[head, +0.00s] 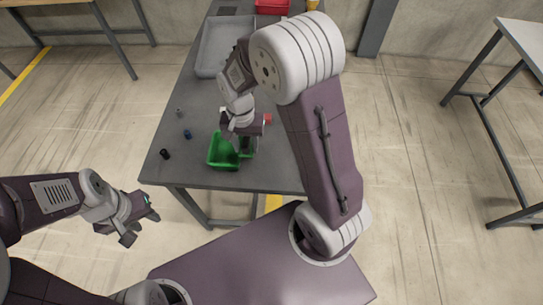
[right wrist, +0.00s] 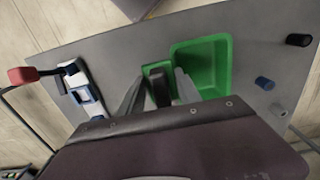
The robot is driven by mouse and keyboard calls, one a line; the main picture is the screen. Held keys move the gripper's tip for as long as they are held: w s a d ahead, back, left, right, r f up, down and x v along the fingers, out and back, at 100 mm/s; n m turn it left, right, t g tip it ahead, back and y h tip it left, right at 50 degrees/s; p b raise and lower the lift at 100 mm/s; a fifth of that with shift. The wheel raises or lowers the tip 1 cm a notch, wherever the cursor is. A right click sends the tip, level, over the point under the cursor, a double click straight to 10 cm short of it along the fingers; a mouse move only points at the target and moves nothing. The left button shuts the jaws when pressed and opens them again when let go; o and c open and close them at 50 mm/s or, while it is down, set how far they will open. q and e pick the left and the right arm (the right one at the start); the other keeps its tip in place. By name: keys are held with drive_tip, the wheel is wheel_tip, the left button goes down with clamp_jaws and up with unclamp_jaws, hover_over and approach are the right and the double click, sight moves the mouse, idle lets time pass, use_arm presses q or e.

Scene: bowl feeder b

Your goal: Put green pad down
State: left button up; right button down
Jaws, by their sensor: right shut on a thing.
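My right gripper (head: 243,140) points down at the near part of the table and is shut on the green pad. In the right wrist view, the pad (right wrist: 155,68) is a small green square at the fingertips, with a dark piece (right wrist: 158,88) between the fingers. The pad is beside the larger green bin (head: 220,158), which also shows in the right wrist view (right wrist: 208,52). I cannot tell whether the pad touches the bin or the table. My left gripper (head: 140,226) is open and empty, left of the table's near edge.
A black cylinder (head: 165,154), a blue cylinder (head: 187,134) and a small grey piece (head: 179,113) stand left of the bin. A white-and-blue fixture (right wrist: 82,88) with a red-knobbed lever (right wrist: 22,76) is close by. A grey tray (head: 212,48) and red bin (head: 272,6) lie farther back.

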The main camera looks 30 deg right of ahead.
hover_over(272, 160)
drive_tip(key=f, duration=0.5)
drive_tip(key=shift+w+d, duration=0.1)
drive_tip(key=shift+d, duration=0.1)
wheel_tip(272, 160, down, 4)
drive_tip(key=shift+r+b, duration=0.1)
drive_tip(key=shift+b, duration=0.3)
drive_tip(key=shift+f, duration=0.35)
drive_tip(key=c, duration=1)
unclamp_jaws()
drive_tip(key=shift+a, duration=0.1)
drive_tip(key=shift+o, duration=0.8)
drive_tip(key=shift+a, duration=0.1)
